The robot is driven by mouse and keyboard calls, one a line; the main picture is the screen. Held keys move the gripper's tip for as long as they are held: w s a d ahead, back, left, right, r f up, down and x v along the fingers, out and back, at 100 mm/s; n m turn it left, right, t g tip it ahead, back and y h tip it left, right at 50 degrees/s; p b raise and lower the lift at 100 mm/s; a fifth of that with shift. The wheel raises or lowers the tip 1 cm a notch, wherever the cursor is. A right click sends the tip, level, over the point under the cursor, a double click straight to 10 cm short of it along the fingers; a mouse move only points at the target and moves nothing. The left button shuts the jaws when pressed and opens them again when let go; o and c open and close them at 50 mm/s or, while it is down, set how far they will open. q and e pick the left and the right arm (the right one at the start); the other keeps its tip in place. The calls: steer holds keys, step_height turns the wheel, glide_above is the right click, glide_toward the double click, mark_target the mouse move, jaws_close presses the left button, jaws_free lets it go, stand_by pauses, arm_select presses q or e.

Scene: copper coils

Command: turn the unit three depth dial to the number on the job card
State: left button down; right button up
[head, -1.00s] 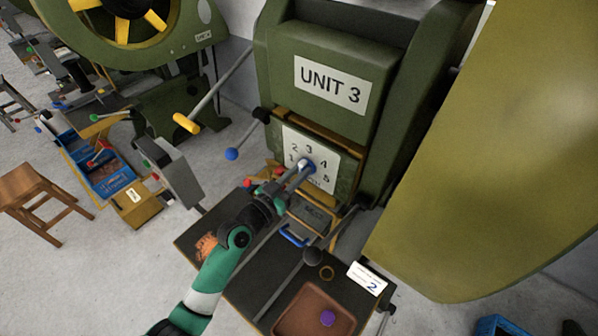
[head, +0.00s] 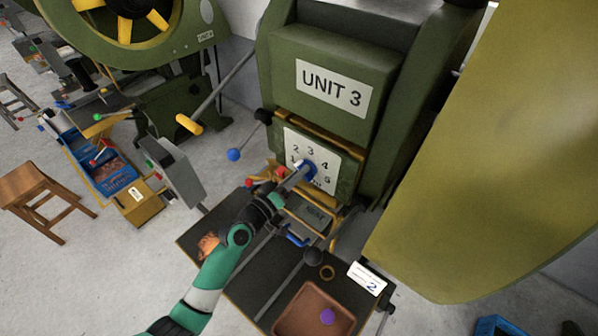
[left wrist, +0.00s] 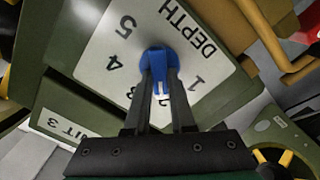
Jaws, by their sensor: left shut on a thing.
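The unit three depth dial (head: 309,169) is a blue knob on a white plate (head: 330,158) numbered 1 to 5, below the UNIT 3 sign. My left gripper (head: 303,169) is shut on the dial. In the left wrist view the dial (left wrist: 157,57) has a raised blue grip between my two fingers (left wrist: 160,90). The grip's white-marked end points down toward the 2, which the fingers partly hide. The job card (head: 368,279) on the bench at lower right shows a blue 2. My right gripper is not in view.
A brown tray (head: 293,312) with a purple knob-like thing (head: 327,316) lies on the dark bench. A large olive panel (head: 490,150) fills the right.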

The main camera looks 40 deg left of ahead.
arm_select(q)
steer(key=shift+n, duration=0.4)
steer(key=c, duration=0.8)
jaws_free()
steer(key=shift+o, duration=0.2)
steer(key=shift+s, duration=0.1)
steer(key=s+d, duration=0.1)
steer(key=s, duration=1)
steer(key=shift+s, duration=0.2)
steer(key=shift+d, duration=0.15)
